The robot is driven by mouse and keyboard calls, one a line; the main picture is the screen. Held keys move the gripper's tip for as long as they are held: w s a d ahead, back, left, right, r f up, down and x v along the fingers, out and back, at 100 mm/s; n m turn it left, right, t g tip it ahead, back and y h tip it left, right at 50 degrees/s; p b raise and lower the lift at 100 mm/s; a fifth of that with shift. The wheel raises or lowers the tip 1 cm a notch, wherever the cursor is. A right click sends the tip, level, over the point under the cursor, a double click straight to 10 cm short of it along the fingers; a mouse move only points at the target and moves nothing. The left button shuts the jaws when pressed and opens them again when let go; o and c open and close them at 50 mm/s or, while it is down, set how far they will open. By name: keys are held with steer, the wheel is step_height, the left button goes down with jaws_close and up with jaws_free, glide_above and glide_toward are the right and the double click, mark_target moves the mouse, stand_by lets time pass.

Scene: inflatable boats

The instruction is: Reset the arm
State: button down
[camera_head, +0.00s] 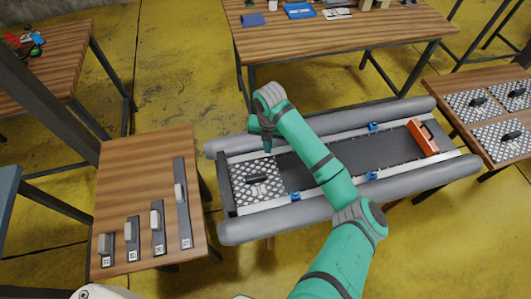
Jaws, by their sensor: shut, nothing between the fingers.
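My green arm reaches from the bottom of the head view up over the grey inflatable boat (310,215). The arm bends at its far end, and my gripper (267,146) points down above the left part of the boat. The gripper looks small and dark here. It is shut and holds nothing. Below it a patterned metal plate with a black handle (243,193) lies in the left end of the boat. The gripper appears apart from the plate, though the gap is hard to judge. An orange piece with a black handle (422,138) sits in the boat's right end.
A wooden table (128,183) on the left holds several grey blocks on dark labelled strips. A table at the back (330,38) holds blue items. More patterned plates (502,142) lie on a table at right. Yellow floor (180,85) is clear between tables.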

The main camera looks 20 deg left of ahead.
steer(key=shift+a+r, duration=0.1)
steer(key=shift+r, duration=0.55)
steer(key=shift+s+a, duration=0.1)
